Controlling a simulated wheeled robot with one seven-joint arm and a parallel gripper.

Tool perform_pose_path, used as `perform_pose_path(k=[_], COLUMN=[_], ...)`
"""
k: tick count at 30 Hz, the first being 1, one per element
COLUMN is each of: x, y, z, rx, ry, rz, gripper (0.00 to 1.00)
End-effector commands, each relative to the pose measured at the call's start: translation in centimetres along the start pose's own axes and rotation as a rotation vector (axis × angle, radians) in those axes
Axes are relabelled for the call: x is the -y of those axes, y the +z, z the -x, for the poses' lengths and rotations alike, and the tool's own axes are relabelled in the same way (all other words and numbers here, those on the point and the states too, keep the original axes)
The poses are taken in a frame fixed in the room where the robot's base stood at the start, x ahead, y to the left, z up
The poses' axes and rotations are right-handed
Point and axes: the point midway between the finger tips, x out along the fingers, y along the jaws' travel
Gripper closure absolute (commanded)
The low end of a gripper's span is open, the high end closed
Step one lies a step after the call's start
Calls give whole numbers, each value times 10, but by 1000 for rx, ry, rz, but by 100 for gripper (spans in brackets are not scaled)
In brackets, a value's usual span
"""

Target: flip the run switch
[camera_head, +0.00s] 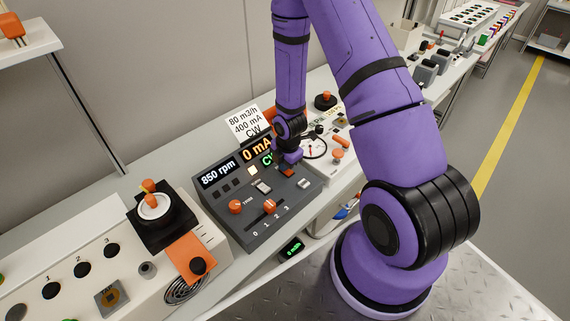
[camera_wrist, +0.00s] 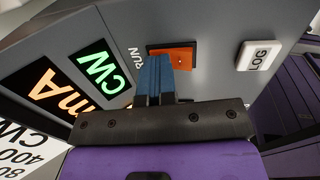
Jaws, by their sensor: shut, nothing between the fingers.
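My gripper (camera_wrist: 155,62) is shut and empty. Its blue fingertips are right at the switch and cover part of it; whether they touch it I cannot tell. The switch sits on a dark grey control panel (camera_head: 240,224). In the head view my gripper (camera_head: 287,157) is over the panel's upper right part. The panel displays read 850 rpm, 0 mA and CW.
A white LOG switch (camera_wrist: 258,55) is close to the run switch. The panel also has an orange knob (camera_head: 235,207) and an orange slider lever (camera_head: 269,206). A white sign (camera_head: 246,122) stands behind. A joystick box (camera_head: 160,214) is at the left.

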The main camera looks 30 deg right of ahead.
Motion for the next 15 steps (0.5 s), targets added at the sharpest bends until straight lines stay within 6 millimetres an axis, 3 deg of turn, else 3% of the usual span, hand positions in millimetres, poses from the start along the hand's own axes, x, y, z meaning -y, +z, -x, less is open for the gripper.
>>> perform_pose_path(k=[15], x=[16], y=[0], z=[5], rx=[-1], ry=[-4], rz=[0], gripper=[100])
